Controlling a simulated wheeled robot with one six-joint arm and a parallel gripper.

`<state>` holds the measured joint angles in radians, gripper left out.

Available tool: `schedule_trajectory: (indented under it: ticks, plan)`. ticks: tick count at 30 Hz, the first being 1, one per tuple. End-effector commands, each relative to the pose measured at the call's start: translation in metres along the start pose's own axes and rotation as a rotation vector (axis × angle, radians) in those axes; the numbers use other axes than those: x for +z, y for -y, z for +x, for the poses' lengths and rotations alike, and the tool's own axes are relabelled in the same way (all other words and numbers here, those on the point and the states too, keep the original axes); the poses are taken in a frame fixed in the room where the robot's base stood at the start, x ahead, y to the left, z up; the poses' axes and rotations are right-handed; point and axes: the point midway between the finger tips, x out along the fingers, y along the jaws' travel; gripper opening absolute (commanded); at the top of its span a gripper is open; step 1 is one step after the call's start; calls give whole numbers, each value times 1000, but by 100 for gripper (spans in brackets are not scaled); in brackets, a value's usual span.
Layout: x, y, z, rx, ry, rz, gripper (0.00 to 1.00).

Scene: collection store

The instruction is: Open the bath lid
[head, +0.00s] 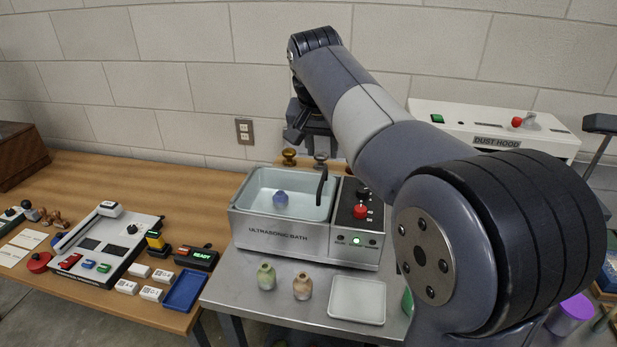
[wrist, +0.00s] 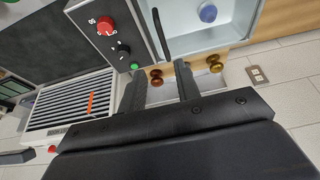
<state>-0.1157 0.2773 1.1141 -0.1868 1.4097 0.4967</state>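The ultrasonic bath (head: 290,238) stands on a metal bench, with a pale tank on its left and a dark control panel on its right. A black curved handle (head: 322,187) rises at the tank's right side; it also shows in the wrist view (wrist: 160,34). I cannot tell whether a clear lid covers the tank. A blue round item (head: 281,198) shows within the tank. My gripper (head: 302,128) is behind and above the bath, partly hidden by my arm. In the wrist view its two fingers (wrist: 160,88) are apart and empty, away from the handle.
Two small vases (head: 302,286) and a white tray (head: 357,300) stand in front of the bath. Brown knobbed items (head: 289,157) stand behind it. The dust hood (head: 495,130) is at the back right. A wooden table (head: 150,185) with instruments lies left.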

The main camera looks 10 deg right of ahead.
Motion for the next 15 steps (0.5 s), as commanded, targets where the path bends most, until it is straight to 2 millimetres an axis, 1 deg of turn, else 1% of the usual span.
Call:
schedule_trajectory:
  ticks: [5,7,11,15]
  plan:
    - [-6,4,5,2,-4,11,31]
    - [-6,4,12,3,-2,11,31]
    - [-5,4,34,4,0,10,31]
    - [-5,4,62,3,-1,11,31]
